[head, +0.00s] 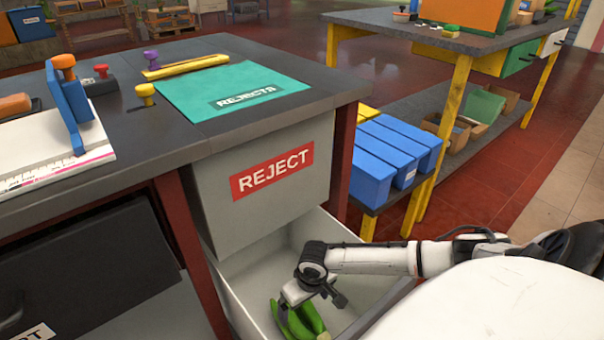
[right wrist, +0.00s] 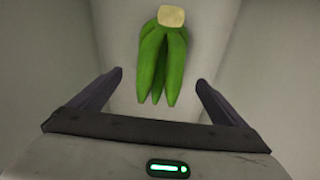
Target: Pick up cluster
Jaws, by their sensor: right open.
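A cluster of green bananas (head: 299,320) lies in the open grey drawer (head: 362,315) under the REJECT panel. In the right wrist view the cluster (right wrist: 162,62) shows its pale cut crown at the top and several fingers pointing toward my gripper. My right gripper (head: 312,300) reaches down into the drawer above the cluster. In the right wrist view its two fingers (right wrist: 158,85) are spread apart, with the cluster's lower tips between them and a gap on each side. Nothing is held. My left gripper is not in view.
The drawer walls stand close around my right gripper. Blue bins (head: 385,150) stand on a low shelf to the right.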

